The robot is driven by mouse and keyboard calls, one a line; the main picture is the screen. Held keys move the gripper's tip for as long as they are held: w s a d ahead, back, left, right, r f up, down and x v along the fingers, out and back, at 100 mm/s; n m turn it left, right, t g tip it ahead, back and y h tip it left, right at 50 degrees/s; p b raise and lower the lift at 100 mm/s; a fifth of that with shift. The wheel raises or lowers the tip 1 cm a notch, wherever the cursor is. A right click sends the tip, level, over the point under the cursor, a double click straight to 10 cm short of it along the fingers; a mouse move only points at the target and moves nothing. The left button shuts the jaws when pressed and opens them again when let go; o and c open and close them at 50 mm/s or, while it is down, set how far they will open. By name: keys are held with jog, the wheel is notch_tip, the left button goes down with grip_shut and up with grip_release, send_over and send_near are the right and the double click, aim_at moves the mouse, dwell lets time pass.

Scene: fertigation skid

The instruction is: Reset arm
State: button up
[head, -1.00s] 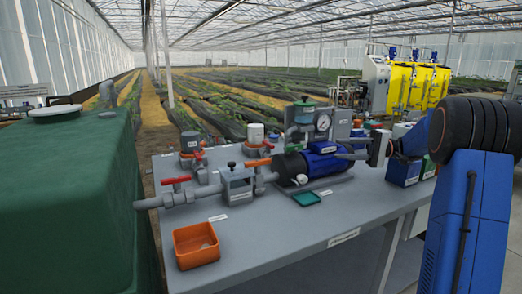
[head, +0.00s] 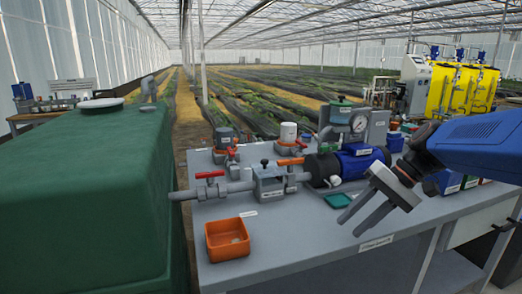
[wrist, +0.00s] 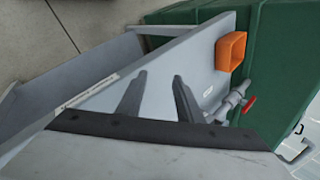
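My gripper (head: 353,216) is open and empty, its two grey fingers apart above the right front part of the grey bench (head: 290,250). In the wrist view its fingers (wrist: 158,78) also stand apart with only the bench surface behind them. My blue arm reaches in from the right edge of the head view. No object is held.
An orange tray (head: 228,239) sits at the bench's front left. Behind it run a grey pipe with red-handled valves (head: 211,187) and a blue pump (head: 350,162). A small green tray (head: 337,201) lies near my gripper. A green tank (head: 85,195) stands left.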

jog(key=s+d+f+n+t+h, duration=0.1)
jog(key=s+d+f+t+h, duration=0.1)
jog(key=s, duration=0.6)
jog(key=s+d+f+n+t+h, duration=0.1)
jog(key=s+d+f+t+h, duration=0.1)
jog(key=s+f+h, duration=0.3)
jog(key=shift+s+d+f+t+h, duration=0.3)
jog(key=shift+s+d+f, duration=0.55)
jog(key=shift+s+f, duration=0.5)
jog(key=shift+s+r, duration=0.1)
